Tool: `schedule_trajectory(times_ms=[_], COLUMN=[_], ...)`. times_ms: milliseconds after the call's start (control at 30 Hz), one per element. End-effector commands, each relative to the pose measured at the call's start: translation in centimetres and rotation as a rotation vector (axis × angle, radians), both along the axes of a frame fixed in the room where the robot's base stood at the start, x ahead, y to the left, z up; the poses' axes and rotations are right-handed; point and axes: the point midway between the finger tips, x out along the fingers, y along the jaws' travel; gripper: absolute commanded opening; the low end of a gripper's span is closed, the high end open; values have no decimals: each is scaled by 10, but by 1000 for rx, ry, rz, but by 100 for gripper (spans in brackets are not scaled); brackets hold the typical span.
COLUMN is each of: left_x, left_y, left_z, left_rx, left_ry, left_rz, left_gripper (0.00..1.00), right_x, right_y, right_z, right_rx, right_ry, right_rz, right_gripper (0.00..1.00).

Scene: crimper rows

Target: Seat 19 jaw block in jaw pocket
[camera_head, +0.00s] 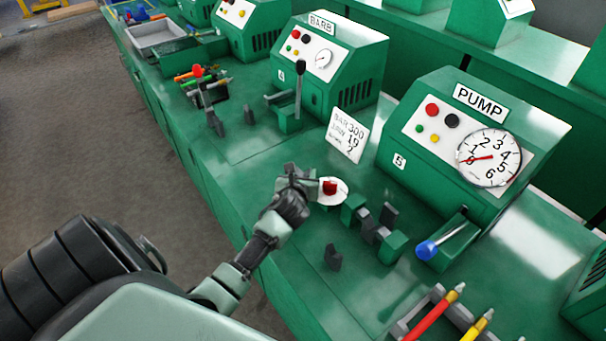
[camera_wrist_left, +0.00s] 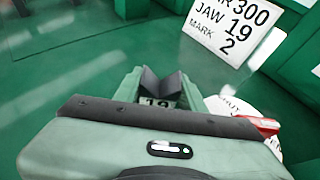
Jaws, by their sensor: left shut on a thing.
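My left gripper (camera_head: 292,172) is above the green bench, at the near side of the pump station. In the left wrist view, its two green fingers (camera_wrist_left: 158,92) are shut on a dark grey jaw block (camera_wrist_left: 160,84) with a V-shaped notch and a label reading 19. The pump station's crimping fixture stands to the right of the gripper, with green end blocks (camera_head: 392,247) and dark grey jaws (camera_head: 388,215) between them. Which part is the empty pocket I cannot tell. A loose dark grey block (camera_head: 333,257) lies on the bench in front of the fixture. My right gripper is not in view.
A white card (camera_head: 347,135) reads bar 300, jaw 19, mark 2. A white disc (camera_head: 341,197) with a red part sits beside my gripper. The pump (camera_head: 470,150) has a blue-knobbed lever (camera_head: 428,249). Red and yellow tools (camera_head: 435,312) lie at the front right.

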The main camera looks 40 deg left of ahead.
Motion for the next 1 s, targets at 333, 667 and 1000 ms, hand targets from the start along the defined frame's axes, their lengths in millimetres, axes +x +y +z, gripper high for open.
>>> schedule_trajectory(times_ms=[333,667,1000], left_x=[0,-18,-74], left_y=[0,-10,-40], left_z=[-1,11,41], left_rx=[0,1,0], left_ry=[0,1,1], left_rz=[0,-2,-1], left_gripper=[62,62,62], right_x=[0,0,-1], right_y=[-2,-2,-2], right_z=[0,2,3], right_rx=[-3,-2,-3], right_ry=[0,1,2], right_rz=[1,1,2], right_gripper=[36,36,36])
